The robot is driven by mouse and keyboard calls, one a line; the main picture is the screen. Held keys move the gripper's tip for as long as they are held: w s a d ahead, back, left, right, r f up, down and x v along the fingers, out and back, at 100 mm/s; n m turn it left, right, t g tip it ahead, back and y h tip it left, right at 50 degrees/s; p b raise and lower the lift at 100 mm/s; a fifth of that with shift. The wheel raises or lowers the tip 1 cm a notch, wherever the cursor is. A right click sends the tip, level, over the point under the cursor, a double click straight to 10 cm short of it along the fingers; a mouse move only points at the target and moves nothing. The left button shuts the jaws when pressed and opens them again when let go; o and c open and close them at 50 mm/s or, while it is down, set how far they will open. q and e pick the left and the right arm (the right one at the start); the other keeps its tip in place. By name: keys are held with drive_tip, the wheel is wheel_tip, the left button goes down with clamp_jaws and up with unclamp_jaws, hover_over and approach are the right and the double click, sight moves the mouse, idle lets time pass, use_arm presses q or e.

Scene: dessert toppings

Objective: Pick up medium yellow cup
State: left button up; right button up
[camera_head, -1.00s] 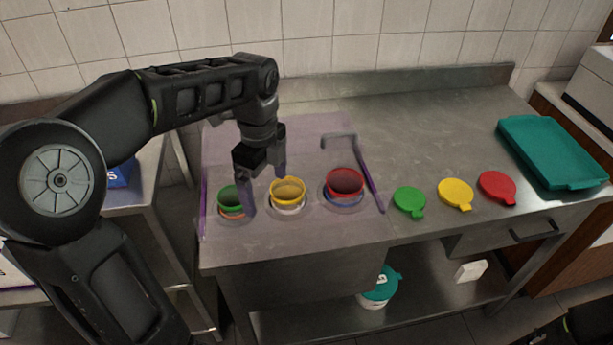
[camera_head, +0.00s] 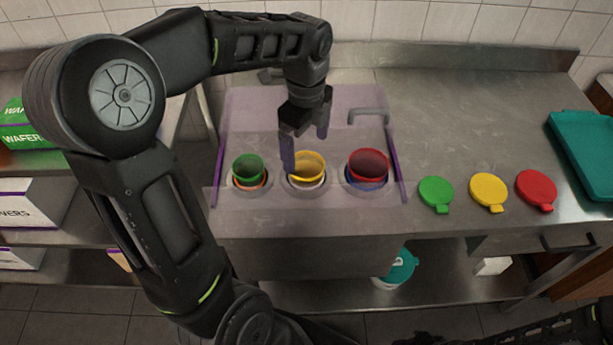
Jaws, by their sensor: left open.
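The yellow cup (camera_head: 309,167) sits in the middle round hole of the metal counter, between a green cup (camera_head: 248,169) on its left and a red cup (camera_head: 368,166) on its right. My left gripper (camera_head: 305,152) is open and points down just above and behind the yellow cup. One finger overlaps the cup's left rim in the picture; I cannot tell whether it touches. The gripper holds nothing. A dark part of my right arm shows at the lower right edge, but its gripper is not visible.
A see-through purple-edged cover (camera_head: 392,168) with a handle (camera_head: 368,117) surrounds the cups. Green (camera_head: 436,193), yellow (camera_head: 488,191) and red (camera_head: 536,189) lids lie on the counter at right. A teal tray (camera_head: 585,150) is farther right. The back right counter is clear.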

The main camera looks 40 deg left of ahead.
sight(306, 160)
use_arm(q)
wheel_tip(306, 160, down, 5)
drive_tip(key=shift+f+p, duration=0.1)
drive_tip(key=shift+p, duration=0.45)
drive_tip(key=shift+c, duration=0.3)
drive_tip(key=c, duration=1.8)
drive_tip(key=shift+o, duration=0.2)
wheel_tip(306, 160, up, 10)
drive_tip(key=shift+b, duration=0.45)
